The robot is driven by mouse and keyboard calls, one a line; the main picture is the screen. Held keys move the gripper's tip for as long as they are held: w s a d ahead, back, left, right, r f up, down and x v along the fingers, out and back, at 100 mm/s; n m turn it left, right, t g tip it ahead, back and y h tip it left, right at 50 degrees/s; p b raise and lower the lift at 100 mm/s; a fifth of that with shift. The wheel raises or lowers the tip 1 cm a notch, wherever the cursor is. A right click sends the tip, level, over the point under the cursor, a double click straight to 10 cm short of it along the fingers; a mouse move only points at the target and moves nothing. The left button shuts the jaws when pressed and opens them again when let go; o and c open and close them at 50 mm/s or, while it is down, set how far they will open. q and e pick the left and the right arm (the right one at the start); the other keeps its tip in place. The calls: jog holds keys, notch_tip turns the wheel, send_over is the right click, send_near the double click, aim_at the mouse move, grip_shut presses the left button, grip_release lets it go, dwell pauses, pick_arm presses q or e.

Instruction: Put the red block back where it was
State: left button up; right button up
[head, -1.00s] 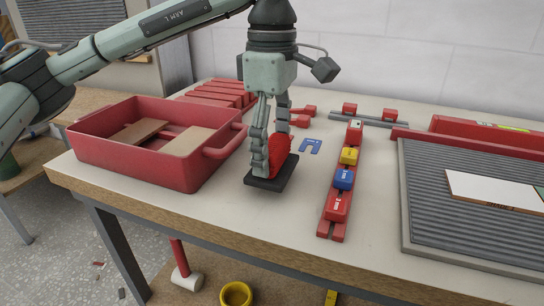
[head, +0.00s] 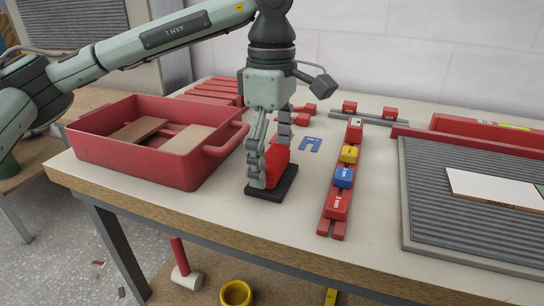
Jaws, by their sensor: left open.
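A bright red block (head: 279,166) stands on a black pad (head: 287,186) on the table, just right of the red tray. My left gripper (head: 268,160) points down over the pad. Its jaws are open, with one finger in front of the block on the left and the other behind it. The fingers hide part of the block, and I cannot tell whether they touch it. My right gripper is out of view. A red rail (head: 331,222) on the right carries a red block (head: 337,205), a blue block (head: 344,177) and a yellow block (head: 349,154).
A red tray (head: 118,166) holding tan boards stands to the left. A blue flat piece (head: 310,144) lies behind the pad. A ridged grey mat (head: 440,228) fills the right side. The tabletop in front of the pad is clear up to the wooden edge.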

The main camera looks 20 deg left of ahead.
aim_at(272, 154)
pick_arm(q)
jog(key=shift+r, duration=0.15)
notch_tip(272, 154, up, 2)
jog(key=shift+r, duration=0.1)
notch_tip(272, 154, up, 10)
jog(key=p, duration=0.1)
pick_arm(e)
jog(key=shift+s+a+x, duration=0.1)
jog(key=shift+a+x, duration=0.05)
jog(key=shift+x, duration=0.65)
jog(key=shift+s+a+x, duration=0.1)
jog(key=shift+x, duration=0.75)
